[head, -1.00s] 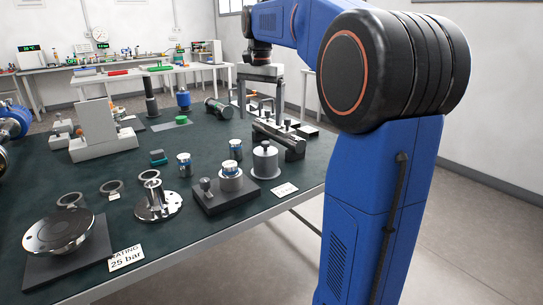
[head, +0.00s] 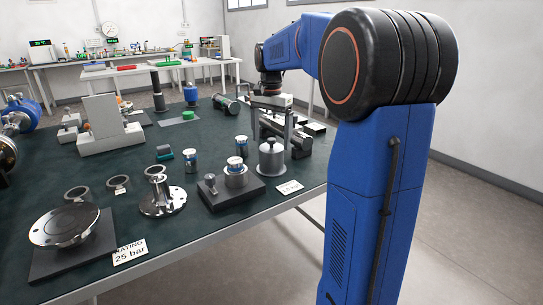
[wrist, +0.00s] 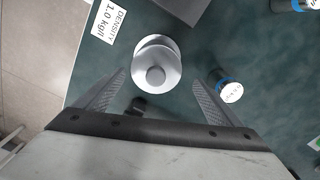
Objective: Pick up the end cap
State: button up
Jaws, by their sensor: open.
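A grey metal round piece with a knob on top (head: 271,158), which I take for the end cap, stands upright near the right edge of the green table. In the wrist view (wrist: 157,66) it lies ahead of my fingertips, centred between them in width. My gripper (head: 272,138) points down behind it and higher up. The two jaws are apart and empty, as the wrist view also shows (wrist: 160,82). A small dark thing (wrist: 140,106) shows between the fingers, partly hidden by the gripper body.
A blue-banded cylinder (wrist: 229,90) stands close to the right finger in the wrist view. A dark block (head: 234,195) bearing parts is just left of the knobbed piece. A density card (wrist: 109,21) lies by the table edge. A long dark fixture (head: 298,143) stands behind.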

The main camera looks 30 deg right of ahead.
aim_at(271, 147)
jog(key=f, duration=0.3)
jog(key=s+f, duration=0.1)
jog(key=shift+s+a+f, duration=0.1)
jog(key=shift+a+f, duration=0.2)
jog(key=shift+f, duration=0.75)
jog(key=c, duration=1.3)
jog(key=shift+r, duration=0.15)
